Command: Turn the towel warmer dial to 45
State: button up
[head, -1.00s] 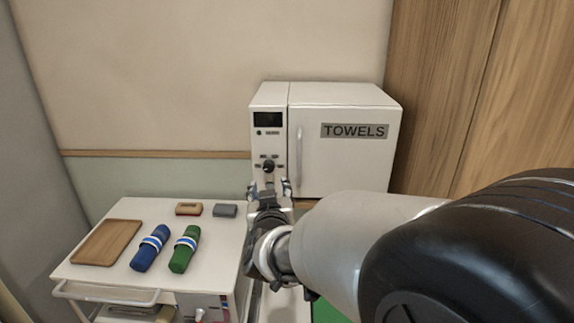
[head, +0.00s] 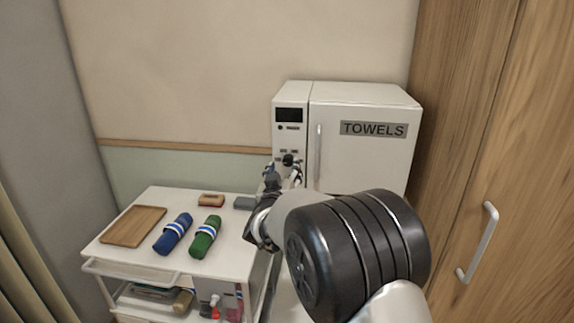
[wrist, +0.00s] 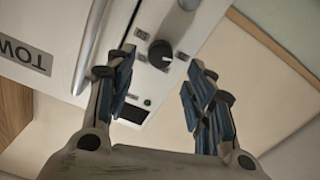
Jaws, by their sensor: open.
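The white towel warmer (head: 365,155) stands against the wall, with a "TOWELS" label on its door. Its narrow left panel carries a dark display and a round black dial (head: 288,160), ringed by small labels too blurred to read. In the wrist view the dial (wrist: 160,54) shows between and beyond the fingers, with a light pointer mark on it. My gripper (head: 284,172) is open and empty in front of the panel, just below the dial in the head view. In the wrist view its blue-padded fingers (wrist: 163,88) are spread, apart from the dial.
A white cart (head: 110,248) at left holds a wooden tray (head: 134,226), a blue rolled towel (head: 172,234), a green rolled towel (head: 205,237) and two small boxes. A wooden cabinet with a handle (head: 478,242) stands at right. The warmer door has a vertical handle (head: 318,152).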

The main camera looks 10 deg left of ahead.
aim_at(287, 161)
jog(key=shift+w+d, duration=0.1)
jog(key=shift+w, duration=2.65)
jog(key=c, duration=1.1)
jog(key=shift+o, duration=0.2)
